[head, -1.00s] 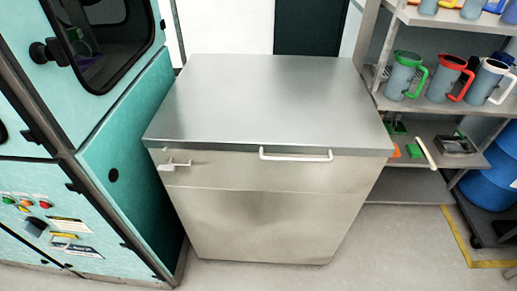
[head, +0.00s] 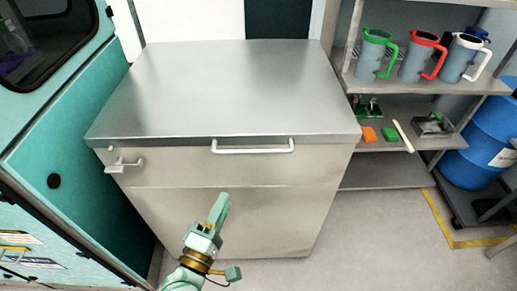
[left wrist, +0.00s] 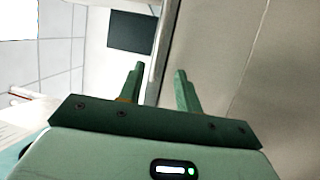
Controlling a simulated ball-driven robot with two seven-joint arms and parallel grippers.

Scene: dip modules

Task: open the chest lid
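The steel chest (head: 240,215) stands in the middle of the head view with its flat lid (head: 225,90) shut. A white bar handle (head: 252,147) is on the lid's front edge, right of centre. A small latch (head: 125,166) is at the front left. My left gripper (head: 222,205) is in front of the chest's front face, below the handle and apart from it. In the left wrist view its two fingers (left wrist: 158,85) are spread with nothing between them. The chest front also shows at the right of that view (left wrist: 220,60). My right gripper is not in view.
A teal machine cabinet (head: 60,150) stands close on the chest's left. A shelf (head: 400,130) with several jugs and brushes is on the right, beside a blue barrel (head: 482,150). The floor (head: 385,235) right of the chest is clear.

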